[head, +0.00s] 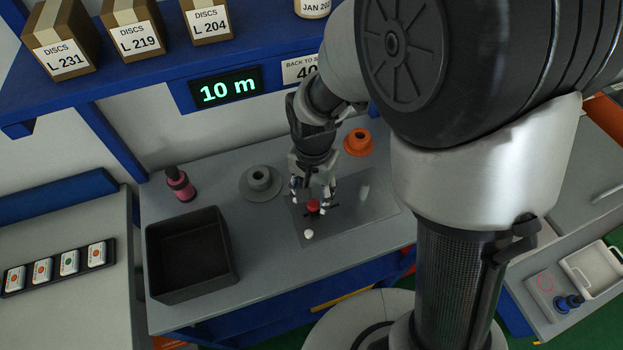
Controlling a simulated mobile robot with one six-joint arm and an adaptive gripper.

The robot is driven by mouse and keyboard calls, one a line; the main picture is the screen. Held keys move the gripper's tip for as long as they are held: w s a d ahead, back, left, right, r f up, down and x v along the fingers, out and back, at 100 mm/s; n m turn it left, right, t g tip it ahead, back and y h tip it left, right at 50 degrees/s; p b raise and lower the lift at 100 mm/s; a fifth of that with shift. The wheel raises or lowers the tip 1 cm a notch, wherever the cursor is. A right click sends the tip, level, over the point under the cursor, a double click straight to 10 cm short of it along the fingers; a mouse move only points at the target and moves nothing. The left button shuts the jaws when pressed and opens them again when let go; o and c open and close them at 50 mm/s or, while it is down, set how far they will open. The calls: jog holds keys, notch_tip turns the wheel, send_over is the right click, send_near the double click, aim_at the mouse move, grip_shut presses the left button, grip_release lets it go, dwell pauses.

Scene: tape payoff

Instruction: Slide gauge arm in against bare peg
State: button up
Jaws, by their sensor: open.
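My gripper (314,196) points down over the grey metal plate (378,208) on the bench, with its fingers apart. A small red knob (313,206) shows between and just below the fingertips, with a short dark piece beside it. It looks like part of the gauge arm, but most of that is hidden by my gripper or too small to make out. I cannot tell whether the fingers touch the knob. A pale, short upright (364,191) on the plate to the right may be the bare peg. A small white rounded knob (308,234) sits at the plate's front left.
A grey flanged hub (260,180) stands left of my gripper and an orange one (358,142) behind right. A black bin (153,240) and a pink bottle (178,183) are further left. A blue shelf (150,68) with a "10 m" display (227,90) overhangs the back.

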aim_at(313, 209)
jog(key=shift+f+b, duration=0.3)
jog(key=shift+f, duration=1.1)
grip_shut()
